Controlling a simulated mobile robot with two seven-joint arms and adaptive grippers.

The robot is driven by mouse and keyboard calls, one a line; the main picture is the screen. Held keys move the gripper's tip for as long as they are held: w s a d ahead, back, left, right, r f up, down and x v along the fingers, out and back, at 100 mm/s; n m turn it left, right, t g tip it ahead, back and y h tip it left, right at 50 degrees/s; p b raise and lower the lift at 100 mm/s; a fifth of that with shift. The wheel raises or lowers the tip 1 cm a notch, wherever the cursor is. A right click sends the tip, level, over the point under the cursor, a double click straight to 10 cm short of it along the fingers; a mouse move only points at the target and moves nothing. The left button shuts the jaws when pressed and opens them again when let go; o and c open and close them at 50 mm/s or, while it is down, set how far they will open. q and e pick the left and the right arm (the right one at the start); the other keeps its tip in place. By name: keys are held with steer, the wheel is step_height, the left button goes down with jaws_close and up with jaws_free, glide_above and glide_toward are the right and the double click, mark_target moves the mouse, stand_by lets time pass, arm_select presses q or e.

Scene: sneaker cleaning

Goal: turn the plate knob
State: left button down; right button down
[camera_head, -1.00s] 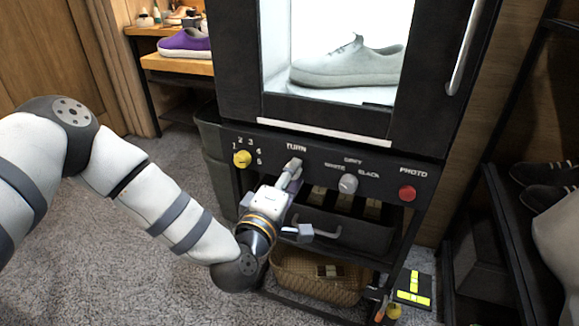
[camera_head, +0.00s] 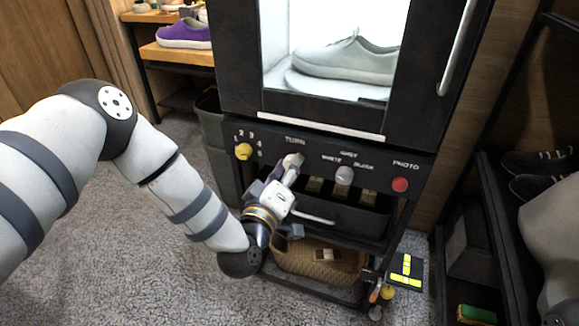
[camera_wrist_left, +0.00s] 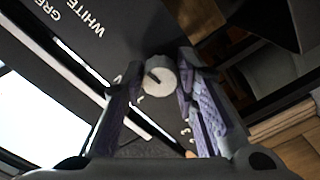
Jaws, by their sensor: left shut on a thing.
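The plate knob, a pale round knob under the label TURN (camera_head: 293,160), is on the black front panel below the lit box. In the left wrist view the knob (camera_wrist_left: 158,75) shows as a light disc with a dark pointer mark, between the two fingers. My left gripper (camera_head: 288,172) reaches it from the lower left and is shut on it, hiding part of it. The grey sneaker (camera_head: 346,58) stands on the pale round plate (camera_head: 338,88) inside the box, toe to the left. My right gripper is out of view.
A yellow numbered knob (camera_head: 243,151), a grey shade knob (camera_head: 344,175) and a red PHOTO button (camera_head: 400,185) share the panel. An open drawer (camera_head: 345,215) lies just below the gripper, with a wicker basket (camera_head: 290,258) beneath. Shelves with dark shoes stand right.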

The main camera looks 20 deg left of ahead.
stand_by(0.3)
arm_select(q)
steer(key=c, duration=1.3)
jaws_free()
steer(key=s, duration=1.2)
steer(key=shift+a, duration=0.2)
